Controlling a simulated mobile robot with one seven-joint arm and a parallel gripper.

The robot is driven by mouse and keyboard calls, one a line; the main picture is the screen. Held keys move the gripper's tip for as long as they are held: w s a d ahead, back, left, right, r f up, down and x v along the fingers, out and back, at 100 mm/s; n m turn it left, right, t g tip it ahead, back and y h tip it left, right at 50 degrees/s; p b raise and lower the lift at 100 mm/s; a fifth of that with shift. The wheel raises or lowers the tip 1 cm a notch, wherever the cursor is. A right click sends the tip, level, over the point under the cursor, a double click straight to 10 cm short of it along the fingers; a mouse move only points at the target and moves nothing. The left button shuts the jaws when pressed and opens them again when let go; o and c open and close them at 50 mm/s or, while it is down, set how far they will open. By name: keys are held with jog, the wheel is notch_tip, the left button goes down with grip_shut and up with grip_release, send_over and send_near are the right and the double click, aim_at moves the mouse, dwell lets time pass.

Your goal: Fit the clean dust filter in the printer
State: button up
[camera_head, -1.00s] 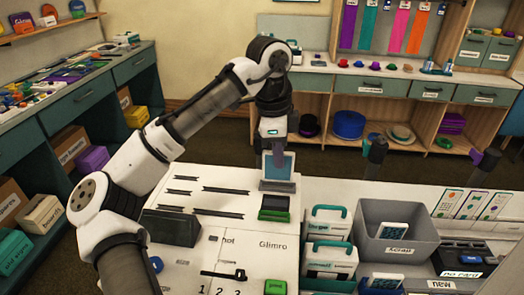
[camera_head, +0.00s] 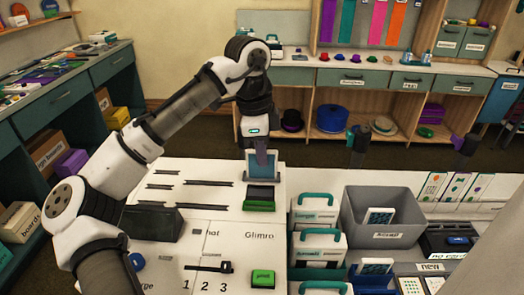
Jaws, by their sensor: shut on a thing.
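The printer (camera_head: 228,225) is the broad white-topped unit in the middle, marked "Glimro", with dark slots and a green button (camera_head: 262,278). My gripper (camera_head: 261,158) points down at its back right edge. It is shut on an upright teal-edged panel (camera_head: 269,171) there, which stands in or just over a pale grey frame. The fingers cover part of the panel, and I cannot tell whether it is seated or which face shows. A white filter-like piece with teal edging (camera_head: 380,217) leans inside the grey scrap bin (camera_head: 402,216). A similar piece (camera_head: 376,266) lies near the "new" label.
White cases with teal handles (camera_head: 318,246) stand right of the printer, close to the scrap bin. A black block with a green edge (camera_head: 260,198) sits just in front of the panel. Upright cards (camera_head: 460,188) and a dark tray (camera_head: 455,240) are further right.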

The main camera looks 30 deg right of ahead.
jog(key=shift+f+b, duration=1.45)
jog(key=shift+f, duration=0.1)
jog(key=o, duration=0.8)
jog(key=shift+c, duration=0.2)
notch_tip(320, 180, up, 14)
jog(key=w+a, duration=0.1)
jog(key=shift+a+f, duration=0.15)
jog(key=shift+a, duration=0.05)
jog(key=shift+f, duration=0.1)
